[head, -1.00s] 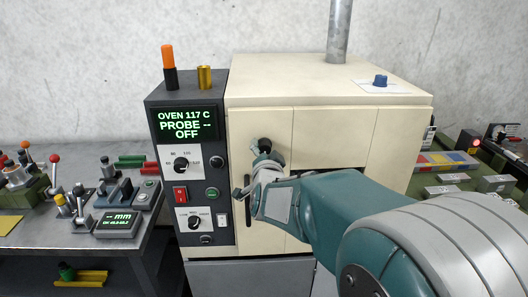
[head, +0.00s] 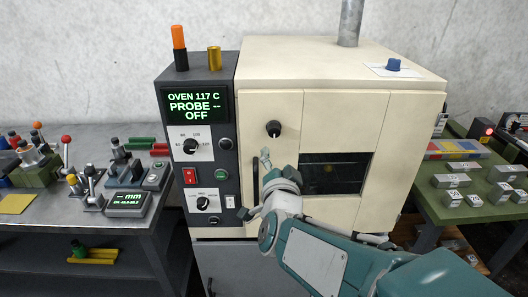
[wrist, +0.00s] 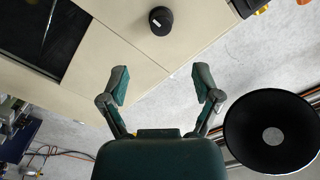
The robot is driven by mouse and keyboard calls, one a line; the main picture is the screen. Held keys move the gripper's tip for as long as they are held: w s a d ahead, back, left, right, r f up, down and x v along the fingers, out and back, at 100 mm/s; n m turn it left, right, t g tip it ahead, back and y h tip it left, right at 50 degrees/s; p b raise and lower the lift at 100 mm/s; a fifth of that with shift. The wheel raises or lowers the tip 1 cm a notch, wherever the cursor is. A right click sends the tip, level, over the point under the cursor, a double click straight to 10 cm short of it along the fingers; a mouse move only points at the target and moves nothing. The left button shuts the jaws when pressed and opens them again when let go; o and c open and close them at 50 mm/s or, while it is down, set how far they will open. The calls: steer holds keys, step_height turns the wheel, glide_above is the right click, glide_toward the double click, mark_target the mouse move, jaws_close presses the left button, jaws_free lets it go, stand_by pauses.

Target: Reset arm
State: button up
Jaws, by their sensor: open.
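My gripper (wrist: 161,84) is open and empty in the wrist view, its two green-padded fingers spread apart. In the head view my gripper (head: 265,160) is in front of the cream oven (head: 272,210), close to the dark vertical door handle; I cannot tell whether it touches it. My arm reaches in from the lower right and hides part of the oven's lower front. The oven door is shut, with a dark window (head: 335,173) and a black knob (head: 273,129). The knob also shows in the wrist view (wrist: 161,20).
The oven's control panel (head: 200,145) reads OVEN 117 C, PROBE -- and OFF. A grey bench (head: 50,222) with levers and a gauge stands at left. A green table (head: 450,208) with small labelled blocks stands at right. A black disc (wrist: 262,110) is right of the fingers.

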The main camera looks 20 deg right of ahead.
stand_by(0.3)
steer(key=s+a+f+n+g+y, duration=0.4)
steer(key=s+a+n+g+y, duration=0.15)
steer(key=a+n+y, duration=0.2)
steer(key=s+f+n+g, duration=0.1)
steer(key=s+n+g, duration=0.1)
steer(key=s, duration=0.4)
steer(key=s+f+n+g+h, duration=0.1)
steer(key=s+f+n+g, duration=0.1)
steer(key=s, duration=0.4)
steer(key=shift+d+n+g, duration=0.35)
steer(key=shift+n+g, duration=0.3)
steer(key=shift+g, duration=0.3)
